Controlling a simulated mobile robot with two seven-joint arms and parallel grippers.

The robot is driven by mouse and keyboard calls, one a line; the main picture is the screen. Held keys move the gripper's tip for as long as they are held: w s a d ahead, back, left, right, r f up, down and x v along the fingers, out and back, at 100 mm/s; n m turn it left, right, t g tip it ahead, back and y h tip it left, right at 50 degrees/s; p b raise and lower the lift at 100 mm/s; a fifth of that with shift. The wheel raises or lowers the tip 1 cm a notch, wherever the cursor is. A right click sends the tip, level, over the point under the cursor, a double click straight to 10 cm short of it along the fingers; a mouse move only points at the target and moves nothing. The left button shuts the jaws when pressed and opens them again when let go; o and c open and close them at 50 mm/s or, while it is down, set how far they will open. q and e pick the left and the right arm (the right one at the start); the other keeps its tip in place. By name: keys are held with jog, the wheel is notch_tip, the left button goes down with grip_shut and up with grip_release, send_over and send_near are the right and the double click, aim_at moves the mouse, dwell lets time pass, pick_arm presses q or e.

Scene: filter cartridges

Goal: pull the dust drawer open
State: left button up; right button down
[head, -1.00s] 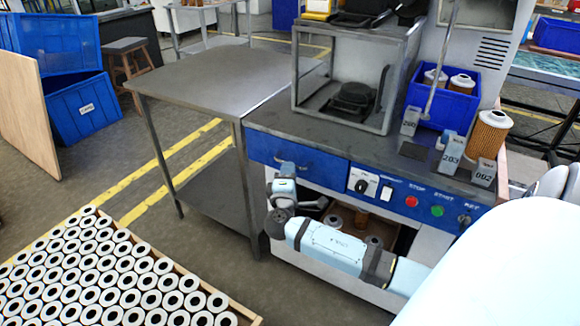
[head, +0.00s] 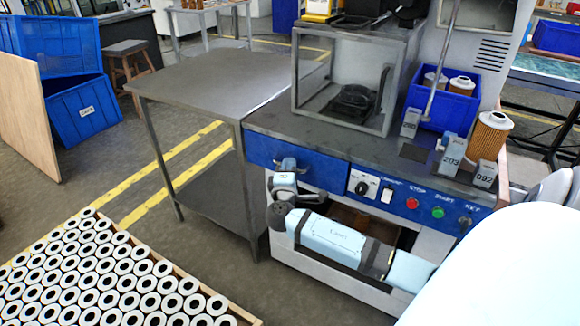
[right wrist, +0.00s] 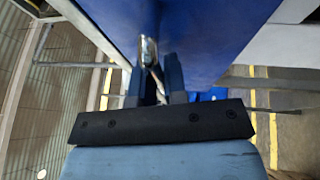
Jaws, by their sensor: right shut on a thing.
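The dust drawer (head: 262,150) is the blue front at the left of the bench, and it looks flush with the panel beside it. Its metal handle (right wrist: 148,50) shows between the fingers in the right wrist view. My right gripper (head: 288,165) is at the drawer front, shut on the handle and covering most of it in the head view. In the right wrist view, the two dark fingers of my right gripper (right wrist: 153,72) stand on either side of the handle, close to the blue drawer face. My left gripper is not in view.
A control panel with a red button (head: 412,203) and a green button (head: 438,212) lies right of the drawer. A steel table (head: 200,78) stands to the left. A crate of filter cartridges (head: 245,312) sits on the floor at lower left. Floor between them is clear.

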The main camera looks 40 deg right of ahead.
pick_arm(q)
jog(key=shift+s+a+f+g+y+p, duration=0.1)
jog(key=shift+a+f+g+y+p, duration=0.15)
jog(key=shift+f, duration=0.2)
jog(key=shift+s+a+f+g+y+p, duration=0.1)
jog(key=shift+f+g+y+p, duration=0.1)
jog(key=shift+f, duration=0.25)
pick_arm(e)
jog(key=s+a, duration=0.3)
jog(key=a, duration=0.7)
jog(key=s+a, duration=0.3)
jog(key=a, duration=0.7)
jog(key=shift+a, duration=0.1)
jog(key=c, duration=1.5)
grip_release()
jog(key=shift+w, duration=0.1)
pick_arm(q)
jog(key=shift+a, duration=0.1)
pick_arm(e)
jog(key=shift+o, duration=0.2)
jog(key=shift+f, duration=0.1)
